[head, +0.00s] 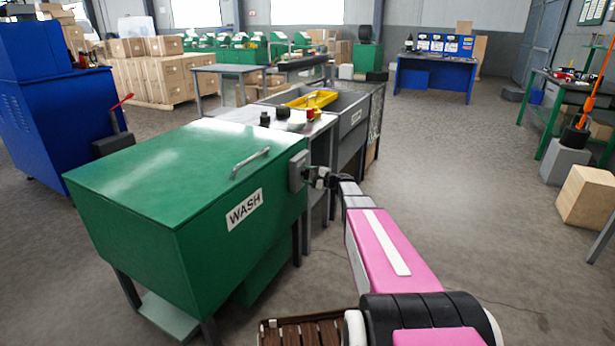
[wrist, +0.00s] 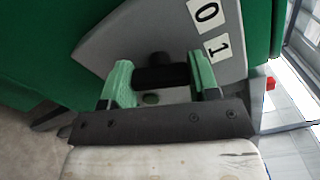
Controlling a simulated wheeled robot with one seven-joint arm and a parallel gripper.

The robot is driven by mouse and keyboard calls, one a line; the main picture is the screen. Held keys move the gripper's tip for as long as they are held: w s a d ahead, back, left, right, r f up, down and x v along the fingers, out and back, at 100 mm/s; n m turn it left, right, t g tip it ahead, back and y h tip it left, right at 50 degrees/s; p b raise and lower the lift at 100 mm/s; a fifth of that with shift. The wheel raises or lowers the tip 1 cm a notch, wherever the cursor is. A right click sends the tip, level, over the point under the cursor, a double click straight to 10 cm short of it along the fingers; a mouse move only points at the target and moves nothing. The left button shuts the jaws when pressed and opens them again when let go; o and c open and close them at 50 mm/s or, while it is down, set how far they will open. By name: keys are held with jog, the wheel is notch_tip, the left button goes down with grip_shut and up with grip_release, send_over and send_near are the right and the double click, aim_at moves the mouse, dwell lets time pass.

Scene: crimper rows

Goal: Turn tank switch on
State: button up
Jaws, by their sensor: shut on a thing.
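The green wash tank (head: 185,185) with a WASH label stands at the left in the head view. A grey switch box (head: 297,171) is on its right side. In the wrist view the grey switch plate (wrist: 125,45) bears the labels 0 (wrist: 207,13) and 1 (wrist: 220,47). The black switch handle (wrist: 160,75) lies crosswise between the green fingertips of my gripper (wrist: 160,86). My gripper is shut on the handle. In the head view my gripper (head: 320,178) is at the box, too small there to show the handle.
Behind the tank a grey table with a sink (head: 352,104) holds a yellow crate (head: 311,99) and small items. The floor (head: 450,165) between is clear.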

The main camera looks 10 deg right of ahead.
jog(key=shift+m, duration=1)
jog(key=o, duration=0.9)
jog(key=v, duration=1.1)
